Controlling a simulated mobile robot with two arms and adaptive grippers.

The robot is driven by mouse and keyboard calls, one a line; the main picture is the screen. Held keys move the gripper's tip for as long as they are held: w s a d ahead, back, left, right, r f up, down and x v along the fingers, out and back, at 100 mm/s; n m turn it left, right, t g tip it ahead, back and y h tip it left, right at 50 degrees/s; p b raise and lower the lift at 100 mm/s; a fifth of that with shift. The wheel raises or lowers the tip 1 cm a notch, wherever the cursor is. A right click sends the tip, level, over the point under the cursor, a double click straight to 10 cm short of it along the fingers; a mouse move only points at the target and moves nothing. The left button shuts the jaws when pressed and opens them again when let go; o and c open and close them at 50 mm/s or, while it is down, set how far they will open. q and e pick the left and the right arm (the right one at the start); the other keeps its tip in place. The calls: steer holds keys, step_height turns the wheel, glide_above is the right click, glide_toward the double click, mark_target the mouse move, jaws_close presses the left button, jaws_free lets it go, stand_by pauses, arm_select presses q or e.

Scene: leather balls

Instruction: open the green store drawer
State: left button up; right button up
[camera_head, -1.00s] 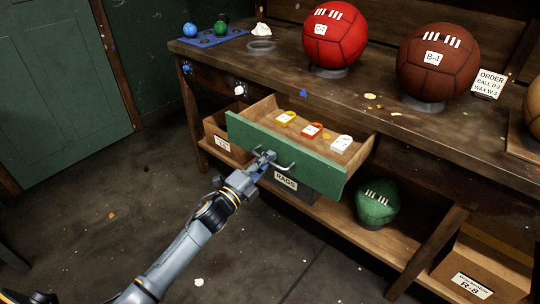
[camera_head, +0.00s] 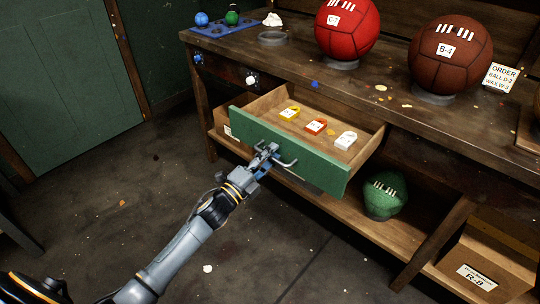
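The green store drawer (camera_head: 300,158) is pulled out from under the workbench, its wooden inside showing. The fingers hide part of the handle. My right gripper is out of view.
The workbench (camera_head: 300,72) carries a red ball (camera_head: 346,30), a brown ball (camera_head: 450,60) and a blue tray (camera_head: 222,30) with small balls. A green ball (camera_head: 384,194) and a cardboard box (camera_head: 485,260) sit on the lower shelf. The floor in front is mostly clear.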

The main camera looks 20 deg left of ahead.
arm_select(q)
steer(key=shift+r, duration=0.1)
steer(key=v, duration=1.2)
